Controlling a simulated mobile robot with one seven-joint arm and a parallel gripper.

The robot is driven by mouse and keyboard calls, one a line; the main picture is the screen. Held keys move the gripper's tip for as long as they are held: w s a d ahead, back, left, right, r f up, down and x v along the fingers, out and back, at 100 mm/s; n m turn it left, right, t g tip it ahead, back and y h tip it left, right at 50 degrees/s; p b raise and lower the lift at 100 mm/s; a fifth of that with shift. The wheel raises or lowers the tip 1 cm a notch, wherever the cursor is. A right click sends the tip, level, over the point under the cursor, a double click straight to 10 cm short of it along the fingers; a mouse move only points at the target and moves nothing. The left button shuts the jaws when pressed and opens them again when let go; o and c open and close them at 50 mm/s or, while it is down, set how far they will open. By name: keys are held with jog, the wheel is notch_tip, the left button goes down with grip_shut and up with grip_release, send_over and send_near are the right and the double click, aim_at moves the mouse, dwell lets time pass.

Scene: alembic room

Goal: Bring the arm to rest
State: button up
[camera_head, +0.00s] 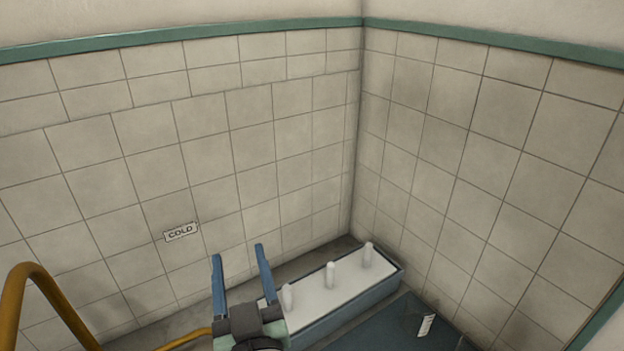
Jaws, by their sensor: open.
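My gripper (240,274) is at the bottom middle of the head view. Its two blue fingers point up in the picture and stand well apart, with nothing between them. The tiled wall shows behind the gap. The dark gripper body sits at the bottom edge, and the rest of my arm is mostly out of view below. The gripper overlaps the left end of a blue-grey trough in the picture; I cannot tell how far apart they are.
The trough (348,303) has a white top with several upright white pegs, including one at its right end (367,255). A yellow pipe (38,271) curves at lower left. A "COLD" label (181,232) is on the left wall. A dark surface (385,327) bears a white tag (426,325).

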jog(key=s+d+r+m+t+h, duration=0.1)
jog(key=d+r+t, duration=0.1)
jog(key=r, duration=0.8)
jog(key=s+d+r+t+h, duration=0.1)
jog(key=d+r+t, duration=0.2)
jog(key=r, duration=0.8)
jog(key=s+d+r+m+t+h, duration=0.1)
jog(key=s+r, duration=0.3)
jog(key=r, duration=0.4)
jog(key=s+d+r+m+t+h, duration=0.2)
jog(key=s+d+r+t+h, duration=0.1)
jog(key=r, duration=0.4)
jog(key=shift+s+d+r, duration=0.4)
jog(key=shift+s+d, duration=0.15)
jog(key=shift+s, duration=0.5)
